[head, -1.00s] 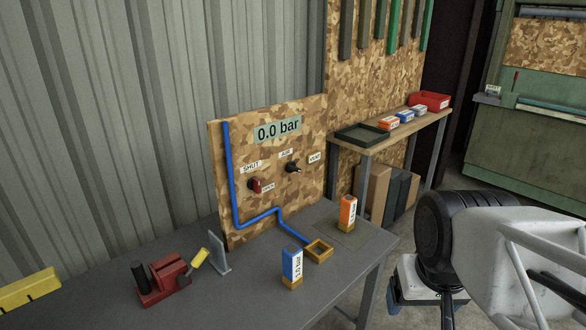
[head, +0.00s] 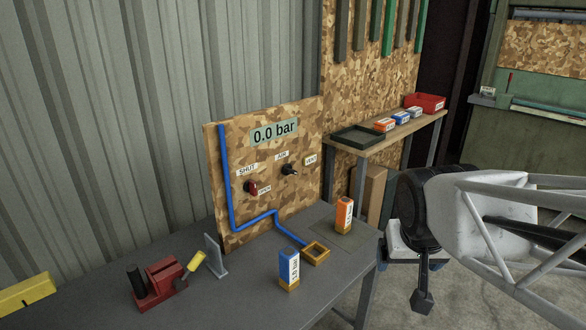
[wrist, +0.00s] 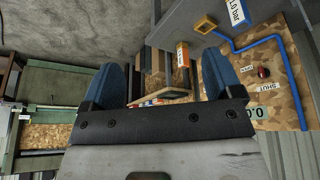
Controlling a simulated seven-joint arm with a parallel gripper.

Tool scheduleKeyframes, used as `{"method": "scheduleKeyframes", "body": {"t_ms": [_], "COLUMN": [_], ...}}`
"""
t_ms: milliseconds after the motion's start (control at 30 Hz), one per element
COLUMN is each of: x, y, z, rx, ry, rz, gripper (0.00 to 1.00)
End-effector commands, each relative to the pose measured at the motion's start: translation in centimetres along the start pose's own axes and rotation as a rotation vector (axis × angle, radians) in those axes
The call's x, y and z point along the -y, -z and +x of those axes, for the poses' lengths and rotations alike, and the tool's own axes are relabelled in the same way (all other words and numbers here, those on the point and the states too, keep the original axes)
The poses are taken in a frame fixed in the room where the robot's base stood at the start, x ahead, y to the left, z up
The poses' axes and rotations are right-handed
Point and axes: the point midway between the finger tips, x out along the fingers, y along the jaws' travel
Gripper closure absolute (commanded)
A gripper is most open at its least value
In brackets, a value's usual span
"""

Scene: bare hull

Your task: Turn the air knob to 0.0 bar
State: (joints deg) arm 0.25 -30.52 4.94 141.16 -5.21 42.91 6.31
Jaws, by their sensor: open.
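The air knob (head: 289,170) is small and black, on a camouflage-patterned board (head: 300,120), under a label that seems to read AIR and left of a VENT label. Its pale tip points right and slightly down. The display (head: 274,133) above reads 0.0 bar. My gripper (wrist: 160,68) is open and empty, its blue fingers spread wide in the wrist view. In the head view my arm is at the right, well apart from the board. The wrist view shows part of the board but not the air knob.
A red knob (head: 251,187) between SHUT and OPEN labels sits left of the air knob. A blue pipe (head: 229,190) runs down the board. On the bench (head: 235,290) stand an orange block (head: 344,212), a blue block (head: 289,266) and a red vise (head: 160,282). A shelf (head: 360,148) is behind.

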Motion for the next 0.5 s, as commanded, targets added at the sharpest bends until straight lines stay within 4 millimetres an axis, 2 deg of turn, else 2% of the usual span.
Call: {"method": "scheduleKeyframes", "body": {"t_ms": [100, 500], "x": [0.0, 0.9], "y": [3.6, 15.4], "z": [1.1, 4.8], "rx": [-0.063, -0.291], "ry": [-0.012, -0.008], "rz": [0.009, 0.030], "gripper": [0.15, 0.15]}}
